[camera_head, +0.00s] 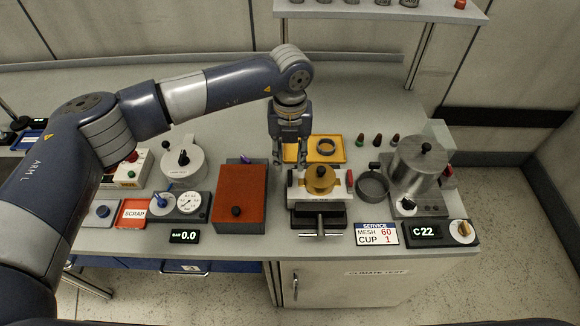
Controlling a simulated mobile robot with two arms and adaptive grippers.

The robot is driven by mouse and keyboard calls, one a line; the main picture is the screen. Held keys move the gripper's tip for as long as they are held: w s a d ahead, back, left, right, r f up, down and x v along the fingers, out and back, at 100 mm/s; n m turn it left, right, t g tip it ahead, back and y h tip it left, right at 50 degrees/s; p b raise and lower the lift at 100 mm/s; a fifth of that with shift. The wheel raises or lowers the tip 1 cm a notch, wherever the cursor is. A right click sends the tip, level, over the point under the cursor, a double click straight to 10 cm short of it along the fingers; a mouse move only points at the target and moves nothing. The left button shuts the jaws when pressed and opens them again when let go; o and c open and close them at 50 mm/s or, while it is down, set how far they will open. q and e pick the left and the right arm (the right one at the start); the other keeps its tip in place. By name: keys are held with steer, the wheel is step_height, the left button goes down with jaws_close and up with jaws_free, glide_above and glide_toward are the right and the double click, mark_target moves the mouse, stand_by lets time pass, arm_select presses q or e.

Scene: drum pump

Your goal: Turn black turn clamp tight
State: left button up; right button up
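A black clamp with a T-shaped bar (319,222) sits at the front of a small vise-like fixture (305,191) on the bench; I take this to be the turn clamp, and how tight it is cannot be seen. A brass-coloured round part with a knob (319,180) sits on the fixture. My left gripper (290,162) points down behind the fixture, at the left end of a yellow tray (327,149). Its fingers look apart, with nothing seen between them. It is clear of the black clamp. My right gripper is not in view.
An orange-brown box (239,196) stands left of the fixture. A dark ring-shaped cup (372,185) and a metal pot (417,165) stand right. A service sign (376,234) and a C22 display (425,231) lie near the front edge. Gauges and a scrap bin (133,213) fill the left.

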mark_target(290, 176)
arm_select(q)
step_height(290, 176, down, 4)
steer(key=shift+w+r+p, duration=0.1)
steer(key=shift+r+p, duration=0.15)
steer(key=shift+p, duration=0.3)
steer(key=shift+w+f, duration=0.2)
steer(key=shift+f, duration=0.65)
step_height(290, 176, down, 2)
steer(key=shift+f+p, duration=0.15)
steer(key=shift+p, duration=0.35)
jaws_close()
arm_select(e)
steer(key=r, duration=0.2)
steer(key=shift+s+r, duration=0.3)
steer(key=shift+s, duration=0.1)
